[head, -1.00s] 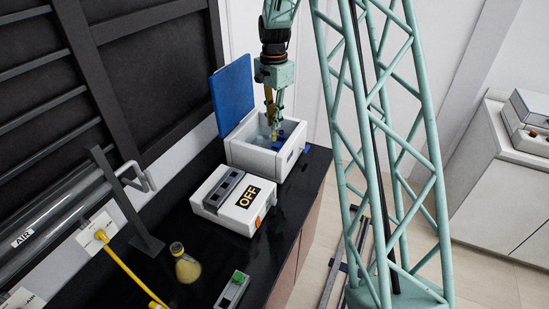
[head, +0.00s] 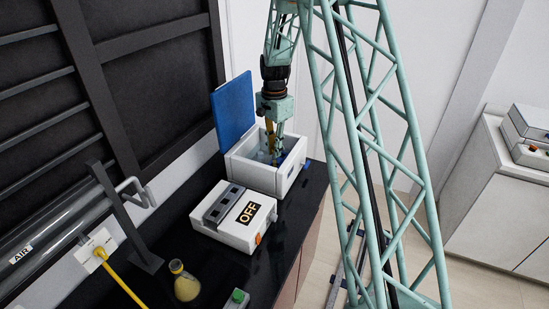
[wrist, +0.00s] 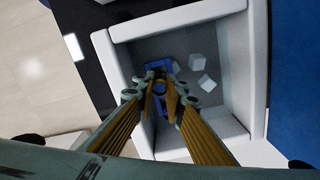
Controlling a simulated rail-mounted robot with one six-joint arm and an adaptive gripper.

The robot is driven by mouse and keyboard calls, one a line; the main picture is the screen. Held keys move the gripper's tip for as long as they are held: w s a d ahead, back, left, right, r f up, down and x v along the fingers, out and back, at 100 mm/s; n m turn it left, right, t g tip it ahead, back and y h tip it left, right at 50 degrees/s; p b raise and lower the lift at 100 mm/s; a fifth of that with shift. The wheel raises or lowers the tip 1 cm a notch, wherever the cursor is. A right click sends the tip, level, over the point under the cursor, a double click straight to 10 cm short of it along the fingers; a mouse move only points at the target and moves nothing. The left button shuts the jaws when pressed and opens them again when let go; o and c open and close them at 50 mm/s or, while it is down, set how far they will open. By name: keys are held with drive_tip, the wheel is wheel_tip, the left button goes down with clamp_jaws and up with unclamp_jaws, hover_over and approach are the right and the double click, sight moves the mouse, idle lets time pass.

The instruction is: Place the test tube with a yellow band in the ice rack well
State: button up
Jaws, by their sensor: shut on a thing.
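The white ice box (head: 262,177) stands open on the bench, and its blue lid is raised. My gripper (head: 274,152) points down inside it. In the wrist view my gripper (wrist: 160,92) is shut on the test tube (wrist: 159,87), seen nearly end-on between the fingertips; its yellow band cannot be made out. The blue rack (wrist: 151,70) lies in the box directly below the fingertips, partly hidden by them. I cannot tell whether the tube is inside a well or just above it.
White ice cubes (wrist: 196,62) lie beside the rack, and the box walls stand close around my gripper. A flask with yellow contents (head: 186,286) stands nearer. The raised blue lid (head: 232,108) is at the left.

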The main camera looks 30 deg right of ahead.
drive_tip(key=shift+f, duration=1.85)
drive_tip(key=shift+f, duration=0.2)
drive_tip(key=o, duration=0.8)
drive_tip(key=shift+r, duration=0.2)
wheel_tip(320, 180, up, 12)
drive_tip(key=shift+f, duration=0.15)
drive_tip(key=shift+r, duration=0.3)
